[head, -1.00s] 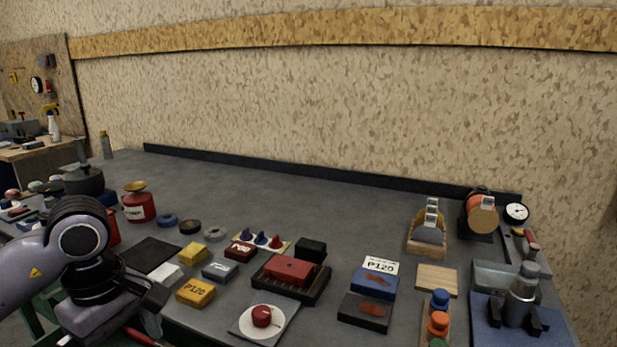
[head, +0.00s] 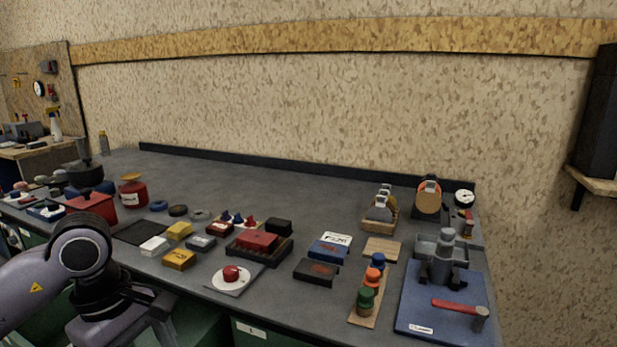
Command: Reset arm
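My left arm comes in from the lower left in the head view. Its gripper (head: 146,325) is low, in front of the bench's front edge and below the bench top. One dark finger shows, and the rest is cut off by the bottom of the picture, so its opening is unclear. No object is seen in it. My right arm and gripper are out of the picture.
The grey workbench (head: 262,193) holds yellow blocks (head: 180,259), a red block on a black tray (head: 287,246), a white disc with a red knob (head: 231,275), and a blue mat (head: 419,313) with a red-handled hammer (head: 460,307). The bench's rear middle is clear.

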